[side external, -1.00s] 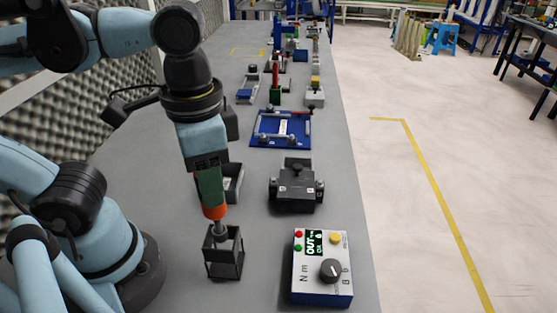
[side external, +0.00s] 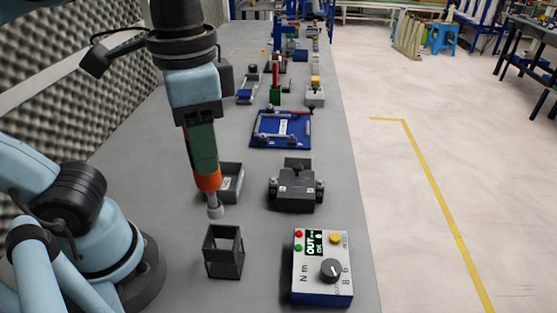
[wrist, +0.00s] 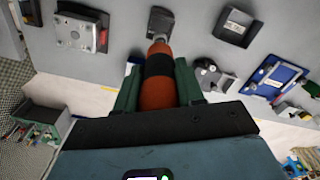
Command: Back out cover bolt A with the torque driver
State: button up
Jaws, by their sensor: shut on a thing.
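My gripper (side external: 204,160) is shut on the torque driver (side external: 208,182), which has an orange body and a grey socket tip. The driver points down, slightly tilted, with its tip in the air above the dark open-frame stand (side external: 224,252). The stand looks empty. In the wrist view the driver (wrist: 157,93), orange with a black band, lies between my green fingers. A dark grey block with side knobs (side external: 296,187) sits right of the driver. I cannot tell which bolt is A. The control box (side external: 322,265) shows "OUT" on its display.
A small grey tray (side external: 232,182) stands behind the driver. A blue fixture plate (side external: 282,128) lies farther back, with several other items beyond it. The bench between the stand and the control box is clear. A foam wall (side external: 60,110) is at left.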

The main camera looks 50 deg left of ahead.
jog(key=shift+r, duration=2.45)
jog(key=shift+w, duration=0.15)
jog(key=shift+w+d, duration=0.1)
jog(key=shift+w, duration=0.2)
jog(key=w+f, duration=0.4)
jog(key=w, duration=0.8)
jog(key=w+a+f, duration=0.1)
jog(key=w+f, duration=0.3)
jog(key=w, duration=0.8)
jog(key=shift+w+a, duration=0.15)
jog(key=shift+w, duration=0.05)
